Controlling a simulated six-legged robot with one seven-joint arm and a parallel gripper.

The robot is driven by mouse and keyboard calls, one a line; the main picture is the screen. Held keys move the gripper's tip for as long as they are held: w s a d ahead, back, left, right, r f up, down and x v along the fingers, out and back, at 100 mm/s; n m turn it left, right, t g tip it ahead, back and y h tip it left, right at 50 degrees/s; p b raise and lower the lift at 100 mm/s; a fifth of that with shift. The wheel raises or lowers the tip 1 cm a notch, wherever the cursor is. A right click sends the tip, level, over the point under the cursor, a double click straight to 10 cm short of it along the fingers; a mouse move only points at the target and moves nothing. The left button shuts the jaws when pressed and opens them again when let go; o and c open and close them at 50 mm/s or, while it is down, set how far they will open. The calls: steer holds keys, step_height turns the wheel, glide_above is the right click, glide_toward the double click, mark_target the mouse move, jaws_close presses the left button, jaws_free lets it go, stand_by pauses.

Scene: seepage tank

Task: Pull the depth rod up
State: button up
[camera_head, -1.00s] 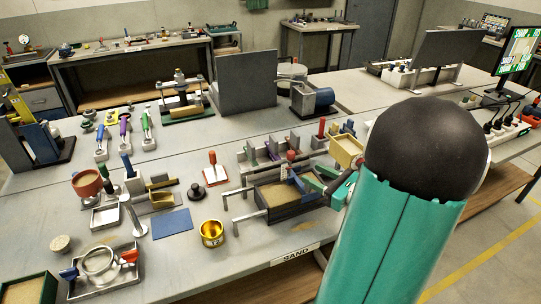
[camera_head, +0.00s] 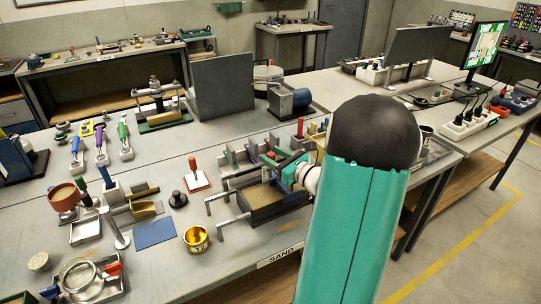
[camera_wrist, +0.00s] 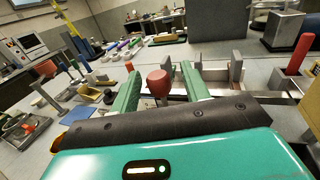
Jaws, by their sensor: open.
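The dark seepage tank (camera_head: 246,212), with sand inside, stands near the front edge of the bench. A red knob (camera_wrist: 158,84), which looks like the top of the depth rod, stands up between my fingers in the wrist view. In the head view a red knob (camera_head: 270,155) shows just behind the tank. My gripper (camera_wrist: 159,78) is open, with one green finger on each side of the knob and visible gaps. In the head view my gripper (camera_head: 289,172) is over the tank's right end, partly hidden by my arm. The rod's shaft is hidden.
Metal bar handles (camera_head: 222,200) stick out left of the tank. Upright grey plates and a red post (camera_head: 300,127) stand close behind.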

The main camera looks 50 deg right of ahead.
steer(key=shift+w+a, duration=0.1)
steer(key=shift+w, duration=0.55)
steer(key=shift+c, duration=0.3)
jaws_close()
steer(key=shift+r, duration=0.85)
jaws_free()
steer(key=shift+o, duration=0.3)
steer(key=shift+s, duration=0.1)
steer(key=s, duration=1.3)
steer(key=shift+s, duration=0.3)
